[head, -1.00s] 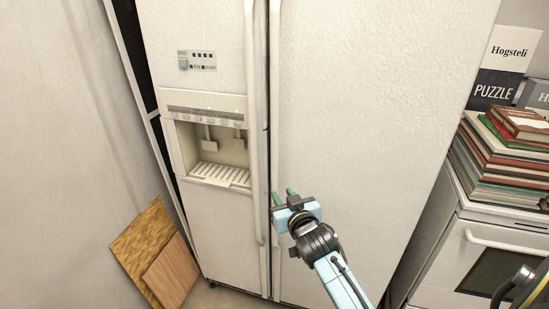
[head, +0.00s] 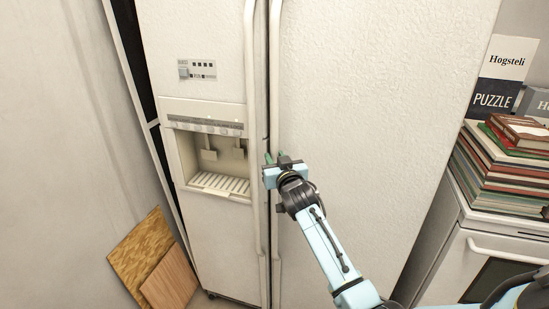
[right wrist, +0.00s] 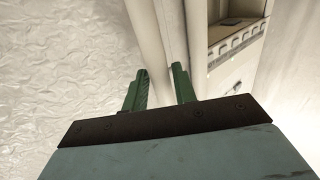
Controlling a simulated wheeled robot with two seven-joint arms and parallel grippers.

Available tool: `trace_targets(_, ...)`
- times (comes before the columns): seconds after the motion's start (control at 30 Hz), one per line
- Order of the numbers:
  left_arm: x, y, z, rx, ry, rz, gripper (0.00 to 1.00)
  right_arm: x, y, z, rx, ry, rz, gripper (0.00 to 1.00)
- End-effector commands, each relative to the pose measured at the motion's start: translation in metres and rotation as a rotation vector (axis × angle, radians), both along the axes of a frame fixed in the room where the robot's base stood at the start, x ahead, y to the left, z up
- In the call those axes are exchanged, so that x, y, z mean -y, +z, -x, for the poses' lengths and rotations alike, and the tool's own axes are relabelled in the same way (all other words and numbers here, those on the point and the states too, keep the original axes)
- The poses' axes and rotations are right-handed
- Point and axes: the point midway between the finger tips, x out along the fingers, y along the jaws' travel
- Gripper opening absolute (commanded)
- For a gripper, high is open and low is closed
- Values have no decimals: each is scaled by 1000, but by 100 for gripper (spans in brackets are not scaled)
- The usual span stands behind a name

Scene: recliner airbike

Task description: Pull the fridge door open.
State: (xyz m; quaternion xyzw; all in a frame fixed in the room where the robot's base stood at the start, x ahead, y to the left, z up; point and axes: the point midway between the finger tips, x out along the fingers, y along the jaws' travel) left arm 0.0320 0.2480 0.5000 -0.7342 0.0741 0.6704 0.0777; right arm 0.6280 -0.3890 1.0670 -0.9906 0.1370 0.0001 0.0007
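The white fridge has a wide right door (head: 380,90) and a narrower left door (head: 215,245); both look shut. The right door's long vertical handle (head: 274,70) runs beside the left door's handle (head: 251,110). My right gripper (head: 274,158) is at the right door's handle, level with the dispenser. In the right wrist view, its green fingers (right wrist: 160,82) are apart, with the near handle (right wrist: 151,40) running down between them. I cannot tell whether they touch it. My left gripper is not in view.
The dispenser recess (head: 220,160) is in the left door. Wooden boards (head: 150,260) lean at the wall on the lower left. A white stove (head: 465,255) with stacked books (head: 500,170) stands to the right of the fridge.

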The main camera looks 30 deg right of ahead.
Motion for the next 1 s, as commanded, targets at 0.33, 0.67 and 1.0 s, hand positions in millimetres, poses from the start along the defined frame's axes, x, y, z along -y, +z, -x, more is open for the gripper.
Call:
trace_targets(0.33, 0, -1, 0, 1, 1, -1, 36, 4, 0, -14, 0, 0, 2, 27)
trace_targets(0.67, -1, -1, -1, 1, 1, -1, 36, 4, 0, -14, 0, 0, 1, 6)
trace_targets(1.0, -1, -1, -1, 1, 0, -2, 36, 4, 0, -14, -1, 2, 1, 0)
